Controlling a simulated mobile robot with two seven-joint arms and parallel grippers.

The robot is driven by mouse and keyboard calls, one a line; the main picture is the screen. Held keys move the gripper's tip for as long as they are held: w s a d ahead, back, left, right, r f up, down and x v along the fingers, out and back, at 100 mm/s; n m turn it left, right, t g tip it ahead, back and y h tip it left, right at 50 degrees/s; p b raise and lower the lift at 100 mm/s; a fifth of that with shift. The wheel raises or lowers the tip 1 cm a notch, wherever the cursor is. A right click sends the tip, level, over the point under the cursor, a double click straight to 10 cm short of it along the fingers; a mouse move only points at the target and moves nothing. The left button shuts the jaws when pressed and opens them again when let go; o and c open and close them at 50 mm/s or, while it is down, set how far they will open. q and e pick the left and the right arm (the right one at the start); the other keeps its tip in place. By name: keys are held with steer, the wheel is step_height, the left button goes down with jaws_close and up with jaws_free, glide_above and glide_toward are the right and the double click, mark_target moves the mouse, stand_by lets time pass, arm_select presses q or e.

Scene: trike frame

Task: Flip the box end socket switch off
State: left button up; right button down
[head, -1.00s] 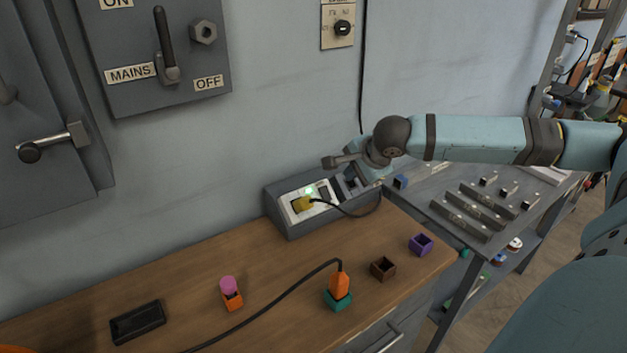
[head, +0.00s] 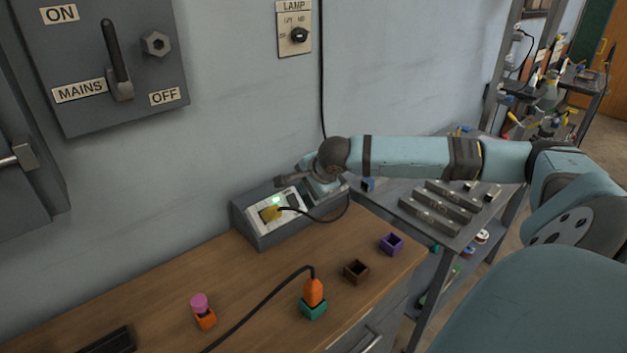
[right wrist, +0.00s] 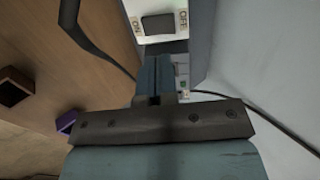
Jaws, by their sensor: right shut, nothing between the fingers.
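The grey socket box (head: 263,238) stands on the bench against the wall. In the right wrist view a black rocker switch (right wrist: 158,24) sits between ON and OFF labels, just beyond the shut fingertips (right wrist: 156,60). I cannot tell whether they touch the box. My left gripper is not in view.
An orange plug (head: 314,292) stands in a teal holder (head: 313,309). Brown (head: 356,271) and purple (head: 391,243) holders are near the bench's right edge. The mains switch panel (head: 75,95) and lamp switch (head: 295,30) are on the wall.

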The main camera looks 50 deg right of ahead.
mark_target(295, 202)
steer(key=x, duration=0.6)
steer(key=shift+w+r, duration=0.1)
steer(key=shift+w, duration=0.3)
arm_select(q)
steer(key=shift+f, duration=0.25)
arm_select(e)
steer(key=shift+w, duration=0.1)
steer(key=shift+w+r+p, duration=0.15)
steer(key=shift+w+p, duration=0.05)
steer(key=shift+p, duration=0.65)
steer(key=shift+f+b, duration=0.3)
steer(key=shift+b, duration=0.15)
steer(key=shift+s, duration=0.1)
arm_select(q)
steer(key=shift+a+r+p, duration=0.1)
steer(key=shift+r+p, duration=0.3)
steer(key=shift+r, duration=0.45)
arm_select(e)
steer(key=shift+s+f, duration=0.25)
steer(key=shift+s, duration=0.45)
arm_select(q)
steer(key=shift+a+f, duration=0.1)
